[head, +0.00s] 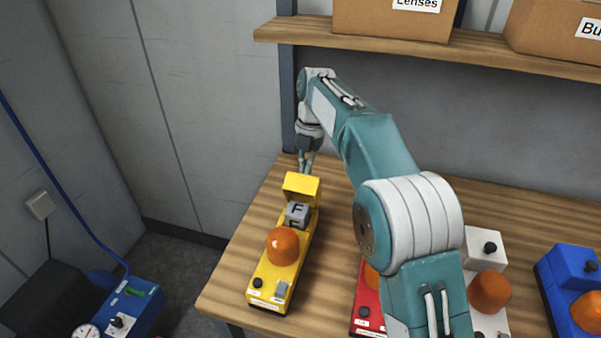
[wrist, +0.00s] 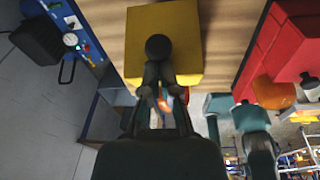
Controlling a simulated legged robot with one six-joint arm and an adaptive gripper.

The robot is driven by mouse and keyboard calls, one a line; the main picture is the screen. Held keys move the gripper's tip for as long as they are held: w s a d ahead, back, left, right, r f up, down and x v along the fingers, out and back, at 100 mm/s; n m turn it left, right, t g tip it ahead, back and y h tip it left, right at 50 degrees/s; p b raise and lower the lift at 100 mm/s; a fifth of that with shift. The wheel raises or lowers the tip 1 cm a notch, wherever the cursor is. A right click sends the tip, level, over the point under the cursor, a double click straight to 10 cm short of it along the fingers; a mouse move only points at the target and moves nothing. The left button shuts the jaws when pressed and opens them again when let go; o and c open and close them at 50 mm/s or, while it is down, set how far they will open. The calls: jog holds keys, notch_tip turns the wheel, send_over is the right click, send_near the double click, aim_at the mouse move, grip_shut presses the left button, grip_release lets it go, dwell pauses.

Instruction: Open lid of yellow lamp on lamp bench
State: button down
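The yellow lamp (head: 264,283) stands on the left part of the wooden bench (head: 228,290), with an orange dome (head: 283,246) on top. Its yellow lid (head: 301,187) is tilted up at the far end, and a grey block marked F (head: 297,213) shows in the opened compartment. In the wrist view the yellow lid (wrist: 190,35) faces the camera with a round black knob (wrist: 158,47). My gripper (head: 306,160) is behind the raised lid. In the wrist view its fingertips (wrist: 159,70) close together at the knob; the exact contact is partly hidden.
A red lamp (head: 362,310), partly behind my arm, a white lamp (head: 484,255) and a blue lamp (head: 565,268) stand to the right. A shelf (head: 300,33) with cardboard boxes (head: 390,20) is above. A blue device (head: 125,305) is at lower left, off the bench.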

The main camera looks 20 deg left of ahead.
jog(key=shift+w+f, duration=0.4)
jog(key=shift+w, duration=0.15)
jog(key=shift+w+a+f, duration=0.2)
jog(key=shift+w+f, duration=0.15)
jog(key=shift+w, duration=0.45)
jog(key=shift+w+a+f, duration=0.15)
jog(key=shift+w+f, duration=0.2)
jog(key=shift+w, duration=0.45)
jog(key=shift+a+r, duration=0.1)
